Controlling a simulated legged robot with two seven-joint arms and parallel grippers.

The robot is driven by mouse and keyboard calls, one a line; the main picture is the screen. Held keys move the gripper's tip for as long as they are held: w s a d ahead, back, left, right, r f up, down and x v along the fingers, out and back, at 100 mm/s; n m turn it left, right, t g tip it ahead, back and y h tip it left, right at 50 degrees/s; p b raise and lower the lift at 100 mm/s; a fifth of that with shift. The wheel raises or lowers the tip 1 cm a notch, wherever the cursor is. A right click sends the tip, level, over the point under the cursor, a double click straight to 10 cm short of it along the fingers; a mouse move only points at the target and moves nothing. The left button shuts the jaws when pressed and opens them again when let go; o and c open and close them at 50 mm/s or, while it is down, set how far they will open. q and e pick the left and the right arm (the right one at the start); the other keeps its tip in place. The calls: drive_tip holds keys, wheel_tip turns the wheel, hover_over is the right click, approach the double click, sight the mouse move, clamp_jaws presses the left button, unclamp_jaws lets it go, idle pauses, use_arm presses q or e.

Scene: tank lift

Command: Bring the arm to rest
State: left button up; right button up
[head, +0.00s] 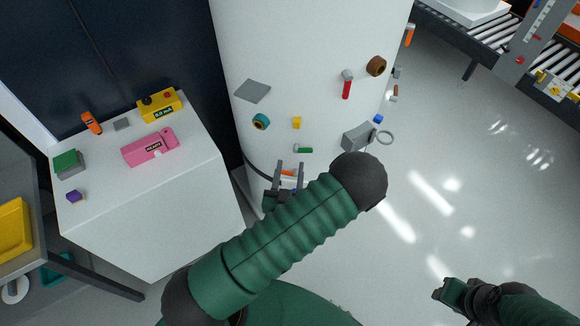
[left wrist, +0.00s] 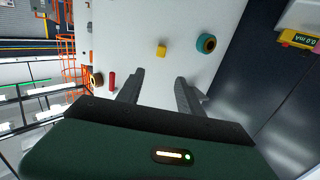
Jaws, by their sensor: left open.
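My left arm comes in from the lower left of the head view, its green ribbed sleeve bent at a dark rounded joint. My left gripper (head: 288,165) is in front of the lower part of the white tank (head: 300,50). In the left wrist view its two dark fingers (left wrist: 160,76) stand apart with nothing between them. A yellow piece (left wrist: 161,50) and a teal ring (left wrist: 206,43) show beyond the fingertips, on the white surface. My right gripper (head: 446,288) is at the lower right of the head view, over the floor. Its jaw opening is unclear.
A white cabinet (head: 150,225) at the left bears a pink device (head: 150,147), a yellow meter (head: 158,105) and small pieces. The tank carries a red-handled part (head: 347,88) and a brown ring (head: 376,66). Bare floor (head: 480,185) lies at the right, before a roller conveyor (head: 480,38).

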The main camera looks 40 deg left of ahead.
use_arm(q)
drive_tip(key=shift+w, duration=0.1)
drive_tip(key=w+d+f+g+h+b, duration=0.1)
drive_tip(key=w+d+f+g+h, duration=0.1)
drive_tip(key=d+f+g+h, duration=0.45)
drive_tip(key=s+d+r+m+g+h, duration=0.1)
drive_tip(key=s+r+m+g, duration=0.1)
drive_tip(key=s, duration=0.3)
drive_tip(key=s+d+r+m+g+h+b, duration=0.1)
drive_tip(key=s+r+m+g, duration=0.2)
drive_tip(key=s, duration=0.3)
drive_tip(key=shift+r+g, duration=0.4)
drive_tip(key=shift+g, duration=0.45)
idle(1.5)
